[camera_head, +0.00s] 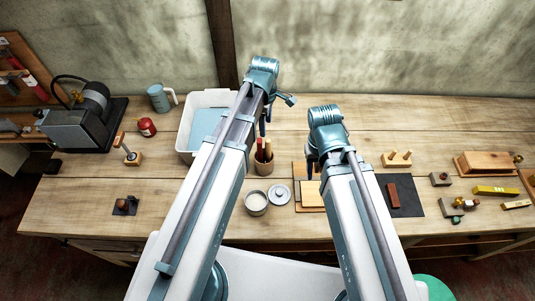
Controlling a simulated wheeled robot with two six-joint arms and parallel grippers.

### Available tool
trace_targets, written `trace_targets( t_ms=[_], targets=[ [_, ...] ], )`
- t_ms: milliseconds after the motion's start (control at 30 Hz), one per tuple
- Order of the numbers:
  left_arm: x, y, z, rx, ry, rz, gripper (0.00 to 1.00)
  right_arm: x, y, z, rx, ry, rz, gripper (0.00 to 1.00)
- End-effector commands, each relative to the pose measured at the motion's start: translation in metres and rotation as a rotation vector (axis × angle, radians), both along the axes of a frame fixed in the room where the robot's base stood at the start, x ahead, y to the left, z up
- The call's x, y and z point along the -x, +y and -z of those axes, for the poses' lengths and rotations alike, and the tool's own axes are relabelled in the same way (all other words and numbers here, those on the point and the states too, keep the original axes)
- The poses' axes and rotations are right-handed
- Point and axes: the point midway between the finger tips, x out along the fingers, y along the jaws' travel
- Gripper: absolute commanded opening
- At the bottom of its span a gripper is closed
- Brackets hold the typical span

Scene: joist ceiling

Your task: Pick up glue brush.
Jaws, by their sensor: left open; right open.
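A wooden cup (263,164) near the middle of the bench holds upright handles (268,148), one of them reddish. I cannot tell whether one is the glue brush, as their lower ends are hidden in the cup. A round pot (256,203) with pale contents stands in front of the cup, with a grey lid (279,194) beside it. My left gripper (262,130) is open just behind and above the handles, partly hidden by its arm. My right gripper (311,168) is open above a wooden board (311,204), right of the cup. Both look empty.
A white bin (186,135) stands behind my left arm. A grinder-like machine (80,118), blue mug (160,97) and red can (147,127) are at the left. A dark mat (406,205) and wooden blocks (485,163) lie at the right.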

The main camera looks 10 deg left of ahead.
Motion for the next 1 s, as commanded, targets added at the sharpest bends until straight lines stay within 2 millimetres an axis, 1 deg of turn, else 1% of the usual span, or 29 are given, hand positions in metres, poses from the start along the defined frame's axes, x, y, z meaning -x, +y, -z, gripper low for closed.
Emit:
trace_targets(
  t_ms=[33, 400, 500, 767, 867, 1000],
  targets=[
    [0.0, 0.0, 0.014, 0.0, 0.0, 0.001, 0.66, 0.0, 0.0, 0.013, 0.001, 0.0, -0.004, 0.5],
    [-0.001, -0.001, 0.065, 0.0, 0.0, 0.001, 0.66, -0.001, 0.0, 0.065, 0.001, 0.0, -0.026, 0.5],
    [-0.001, -0.001, 0.071, 0.0, 0.0, 0.001, 0.66, -0.001, 0.0, 0.071, 0.001, -0.001, -0.025, 0.5],
    [-0.001, -0.001, 0.072, 0.0, 0.0, 0.002, 0.66, -0.001, 0.0, 0.072, 0.001, -0.001, -0.024, 0.5],
    [-0.002, -0.002, 0.079, 0.0, 0.0, 0.002, 0.66, -0.001, 0.0, 0.079, 0.001, -0.001, -0.024, 0.5],
    [-0.006, -0.004, 0.095, 0.0, 0.0, 0.002, 0.66, -0.001, 0.0, 0.095, 0.001, -0.002, -0.023, 0.5]
  ],
)
